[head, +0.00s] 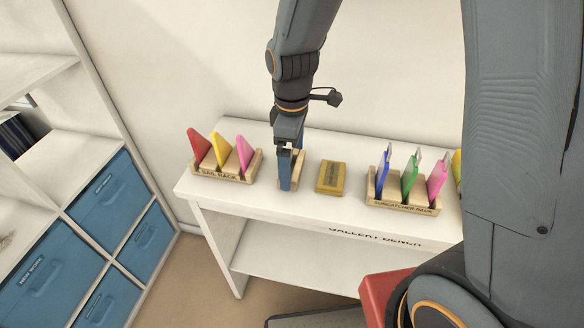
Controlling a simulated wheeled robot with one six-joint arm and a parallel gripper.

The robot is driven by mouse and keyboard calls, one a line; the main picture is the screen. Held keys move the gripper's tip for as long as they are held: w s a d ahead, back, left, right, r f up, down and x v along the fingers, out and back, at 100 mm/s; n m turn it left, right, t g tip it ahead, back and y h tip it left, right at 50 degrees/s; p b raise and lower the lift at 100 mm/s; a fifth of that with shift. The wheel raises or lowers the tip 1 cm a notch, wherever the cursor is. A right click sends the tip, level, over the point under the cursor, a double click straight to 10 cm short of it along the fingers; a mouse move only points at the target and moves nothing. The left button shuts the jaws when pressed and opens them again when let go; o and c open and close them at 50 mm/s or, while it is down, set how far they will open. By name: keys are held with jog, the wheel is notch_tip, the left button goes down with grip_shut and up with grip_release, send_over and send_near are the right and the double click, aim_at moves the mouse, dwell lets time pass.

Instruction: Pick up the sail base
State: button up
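My gripper (290,146) points down over the bench, left of its middle. A narrow blue upright piece (285,172) shows directly below the fingertips. A pale wooden piece (299,172) stands at its right side, partly hidden by it. I cannot tell whether the fingers touch or grip the blue piece. A yellow-brown block (331,178) with a darker recessed top lies just right of the wooden piece, apart from the gripper. No label marks the sail base; it may be this block or the wooden piece.
The sail rack (226,175) with red, yellow and pink pieces stands left on the white gallery bench (300,208). The suncatcher rack (402,203) with blue, green and pink pieces stands right. A shelf unit with blue bins (112,200) is at far left. A wall stands behind the bench.

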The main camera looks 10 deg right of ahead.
jog(key=c, duration=1)
jog(key=shift+o, duration=0.2)
jog(key=shift+r, duration=0.15)
